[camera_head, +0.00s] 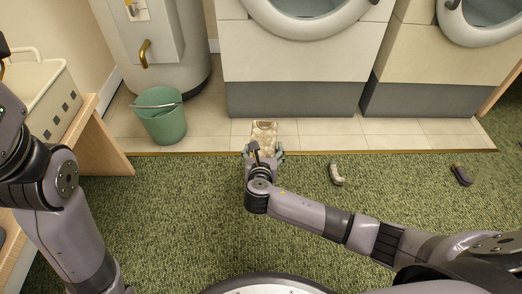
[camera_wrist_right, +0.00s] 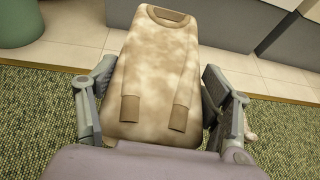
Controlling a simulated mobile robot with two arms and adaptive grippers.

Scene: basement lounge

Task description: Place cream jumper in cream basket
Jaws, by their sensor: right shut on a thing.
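The cream jumper (camera_head: 264,136) is a folded, blotchy cream-tan garment with brown cuffs and collar. My right gripper (camera_head: 264,154) is shut on its near end, low over the border between carpet and tiles. In the right wrist view the jumper (camera_wrist_right: 155,75) lies between the two fingers of the right gripper (camera_wrist_right: 160,110). I cannot tell whether its far end touches the floor. A cream basket (camera_head: 40,98) with a handle and dark slots stands on the wooden bench at the left, partly cut off. My left arm is at the left; its gripper is out of view.
A green bucket (camera_head: 161,117) stands on the tiles beside a cream boiler (camera_head: 160,60). Washing machines (camera_head: 299,60) line the back. Two small curved items, one grey-tan (camera_head: 336,173) and one dark (camera_head: 461,175), lie on the green carpet. The wooden bench (camera_head: 100,140) edges the left.

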